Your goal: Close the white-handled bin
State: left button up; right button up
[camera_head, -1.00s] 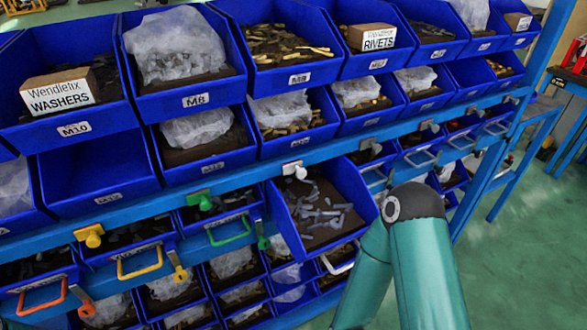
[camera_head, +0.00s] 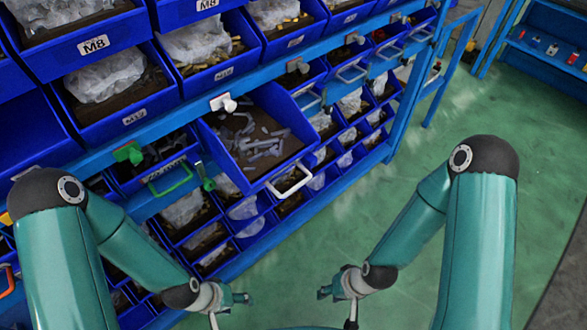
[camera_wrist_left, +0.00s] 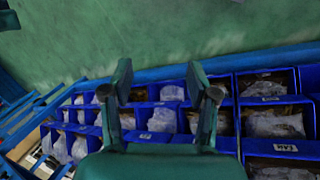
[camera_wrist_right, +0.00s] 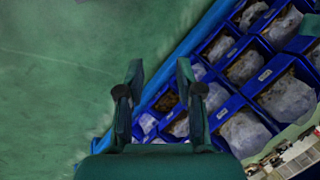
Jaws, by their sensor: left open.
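The white-handled bin is a blue bin (camera_head: 277,172) in the middle of the head view, pulled out from the rack and tilted in the picture. It holds loose grey bolts, and its white handle (camera_head: 292,181) is on its front edge. My left gripper (camera_head: 245,298) is below and left of the handle, clear of it. In the left wrist view its fingers (camera_wrist_left: 160,82) are apart and empty. My right gripper (camera_head: 323,290) is below and slightly right of the handle. In the right wrist view its fingers (camera_wrist_right: 160,78) are apart with nothing between them.
The blue rack has a rail with a white latch (camera_head: 223,103) and a green latch (camera_head: 128,153). A green-handled bin (camera_head: 169,180) is left of the open bin. Smaller filled bins (camera_head: 208,238) lie below. Green floor (camera_head: 460,110) is clear at right.

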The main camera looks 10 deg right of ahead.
aim_at(267, 111)
jog(key=k, duration=0.5)
jog(key=u, duration=0.1)
jog(key=i, duration=0.15)
jog(key=z, duration=1.9)
jog(key=i, duration=0.55)
jog(key=u, duration=3.8)
jog(key=k, duration=0.1)
jog(key=z, duration=2.1)
